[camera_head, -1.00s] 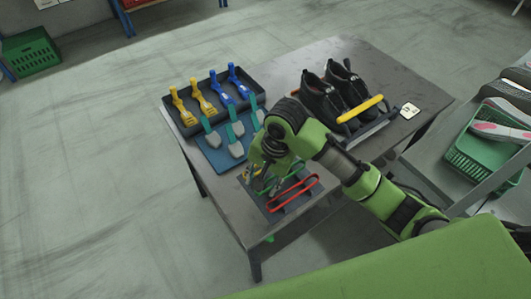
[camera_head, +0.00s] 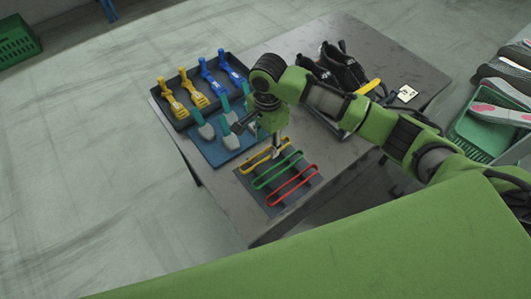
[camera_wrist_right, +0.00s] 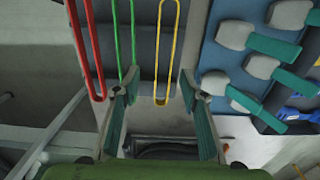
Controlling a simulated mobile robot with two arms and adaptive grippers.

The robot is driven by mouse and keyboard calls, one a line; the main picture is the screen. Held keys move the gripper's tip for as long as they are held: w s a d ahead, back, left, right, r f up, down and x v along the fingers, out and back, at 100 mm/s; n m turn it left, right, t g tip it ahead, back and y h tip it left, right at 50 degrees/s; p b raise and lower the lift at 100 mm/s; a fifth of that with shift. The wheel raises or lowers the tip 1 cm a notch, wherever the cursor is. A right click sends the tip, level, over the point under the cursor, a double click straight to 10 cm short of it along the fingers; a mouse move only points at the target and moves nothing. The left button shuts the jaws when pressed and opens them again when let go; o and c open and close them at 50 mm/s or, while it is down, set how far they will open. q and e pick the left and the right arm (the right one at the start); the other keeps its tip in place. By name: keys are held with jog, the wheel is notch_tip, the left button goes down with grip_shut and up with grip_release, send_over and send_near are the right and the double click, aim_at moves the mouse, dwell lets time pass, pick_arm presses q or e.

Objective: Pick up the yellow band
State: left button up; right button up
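The yellow band (camera_head: 262,157) is a long thin loop on a dark mat (camera_head: 250,188), beside a green band (camera_head: 277,171) and a red band (camera_head: 293,185). My right gripper (camera_head: 277,146) is over the far right end of the yellow band in the head view. In the right wrist view its fingers are open and empty. The yellow band (camera_wrist_right: 162,96) ends between the two fingertips, nearer the right one; the green band (camera_wrist_right: 133,45) reaches the left fingertip. Contact cannot be told. My left gripper is not in view.
A blue mat (camera_head: 225,155) with grey-and-teal tools and a black tray (camera_head: 178,122) of yellow and blue pieces stand left of the gripper. Black shoes (camera_head: 343,68) sit behind my right arm. Bare tabletop (camera_head: 300,45) lies at the back.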

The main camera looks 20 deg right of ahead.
aim_at(265, 151)
jog(key=shift+w+a+f+p, duration=0.1)
jog(key=shift+f+p, duration=0.05)
jog(key=shift+f, duration=0.75)
jog(key=shift+w+a+f+p, duration=0.1)
jog(key=shift+a+f+p, duration=0.05)
jog(key=shift+f, duration=0.7)
jog(key=shift+w+a+f+p, duration=0.1)
jog(key=shift+f+p, duration=0.05)
jog(key=shift+f, duration=0.75)
jog(key=shift+s, duration=0.1)
jog(key=c, duration=0.9)
